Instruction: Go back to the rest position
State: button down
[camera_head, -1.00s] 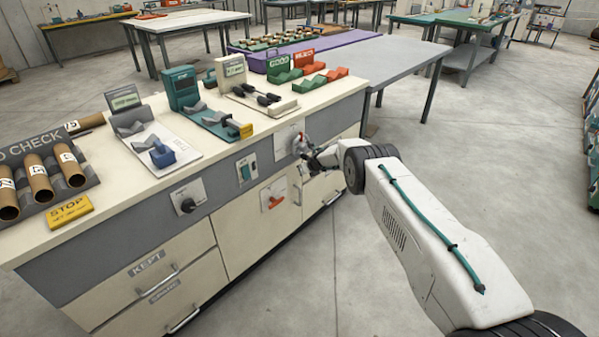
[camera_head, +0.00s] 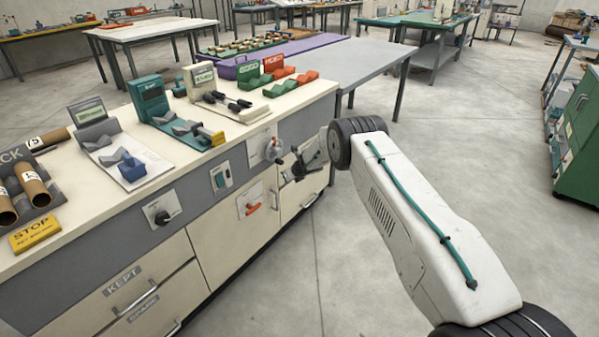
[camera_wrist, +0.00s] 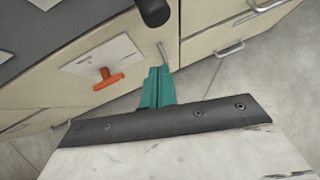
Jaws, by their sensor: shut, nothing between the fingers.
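My gripper (camera_head: 298,164) is in front of the bench's right end in the head view, small and partly hidden by my arm. In the wrist view its teal fingers (camera_wrist: 157,88) are together, with nothing between them. The cream bench (camera_head: 220,160) has a grey band along its front.
An orange handle (camera_head: 251,208) sticks out of the bench front; it also shows in the wrist view (camera_wrist: 107,79). A black rounded end (camera_wrist: 152,12) is above the fingers. Cardboard tubes (camera_head: 32,185) and devices stand on the bench. A green cabinet (camera_head: 580,140) is far right. Floor between is clear.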

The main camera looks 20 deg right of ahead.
jog(key=s+d+r+m+g+h, duration=0.1)
jog(key=s+d+r+m+h, duration=0.25)
jog(key=s+d+m, duration=0.65)
jog(key=s+d+r+m+g+h, duration=0.2)
jog(key=s+d+r+m, duration=0.1)
jog(key=s+r+m, duration=0.5)
jog(key=s+d+r+m+g+h, duration=0.2)
jog(key=s+r+m+g+h, duration=0.1)
jog(key=s+r+m, duration=0.5)
jog(key=s+a+r+m+y, duration=0.1)
jog(key=s+a+r+m, duration=0.2)
jog(key=s, duration=1.2)
jog(key=s+a+r+m+y, duration=0.2)
jog(key=s+a+r+m, duration=0.2)
jog(key=s+r, duration=1)
jog(key=s+a+r+m+y, duration=0.2)
jog(key=s+r+m, duration=0.5)
jog(key=s, duration=0.8)
notch_tip(320, 180, up, 2)
jog(key=shift+s+a+r+m+g, duration=0.15)
jog(key=shift+s+a+m+g, duration=0.25)
jog(key=shift+a, duration=0.45)
